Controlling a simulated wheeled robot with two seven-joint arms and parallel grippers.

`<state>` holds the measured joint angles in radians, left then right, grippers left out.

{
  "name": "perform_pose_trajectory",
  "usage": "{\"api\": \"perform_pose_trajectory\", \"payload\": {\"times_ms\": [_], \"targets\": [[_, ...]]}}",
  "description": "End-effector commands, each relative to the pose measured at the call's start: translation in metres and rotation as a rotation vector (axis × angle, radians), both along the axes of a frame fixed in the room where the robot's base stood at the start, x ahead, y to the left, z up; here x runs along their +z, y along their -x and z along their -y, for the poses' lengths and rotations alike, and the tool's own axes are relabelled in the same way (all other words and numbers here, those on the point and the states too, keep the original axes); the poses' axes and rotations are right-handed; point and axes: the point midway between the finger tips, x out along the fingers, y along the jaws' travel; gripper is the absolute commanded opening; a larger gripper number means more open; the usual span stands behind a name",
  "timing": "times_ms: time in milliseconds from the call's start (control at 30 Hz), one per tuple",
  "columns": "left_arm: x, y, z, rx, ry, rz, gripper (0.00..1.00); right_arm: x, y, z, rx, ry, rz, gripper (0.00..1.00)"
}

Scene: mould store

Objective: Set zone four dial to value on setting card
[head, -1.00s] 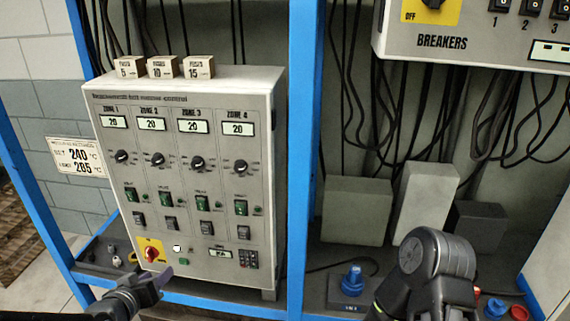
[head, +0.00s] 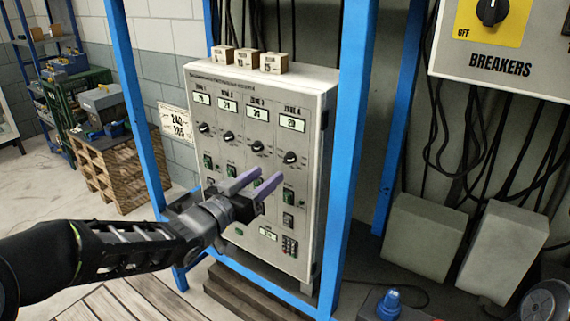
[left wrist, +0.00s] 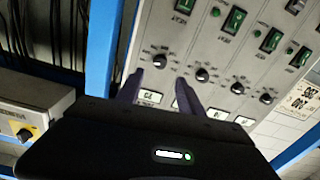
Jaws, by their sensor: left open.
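The zone four dial (head: 291,157) is a black knob on the right of the dial row on the grey control panel (head: 318,200). Its display (head: 292,124) appears to read 20. The setting card (head: 176,122) hangs on the wall left of the panel and seems to show 240 above 285. My left gripper (head: 270,174) is open and empty, its purple fingers before the panel, below and left of the dial. In the left wrist view the panel is upside down; the zone four dial (left wrist: 160,60) shows just beyond the open fingers (left wrist: 158,92), apparently untouched. My right gripper is out of view.
Blue rack posts (head: 352,130) flank the panel. Wooden blocks (head: 248,58) stand on its top. Hanging cables, grey blocks (head: 425,235) and the breakers box (head: 480,62) are to the right. A pallet (head: 112,170) with bins is at the left.

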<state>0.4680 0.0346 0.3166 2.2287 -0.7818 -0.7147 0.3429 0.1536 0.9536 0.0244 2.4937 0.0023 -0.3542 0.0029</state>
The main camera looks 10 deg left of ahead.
Motion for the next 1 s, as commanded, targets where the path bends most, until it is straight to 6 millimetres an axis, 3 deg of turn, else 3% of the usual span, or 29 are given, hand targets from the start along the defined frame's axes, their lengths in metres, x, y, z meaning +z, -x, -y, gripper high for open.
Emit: {"api": "perform_pose_trajectory", "payload": {"times_ms": [267, 700, 1000], "targets": [[0.001, -0.015, 0.006, -0.001, 0.002, -0.002, 0.45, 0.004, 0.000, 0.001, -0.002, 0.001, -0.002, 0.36], [0.001, -0.070, 0.026, 0.000, 0.002, -0.002, 0.45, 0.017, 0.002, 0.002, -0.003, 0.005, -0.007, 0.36], [0.000, -0.073, 0.027, 0.001, 0.000, -0.001, 0.45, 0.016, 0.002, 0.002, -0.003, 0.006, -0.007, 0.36]]}}
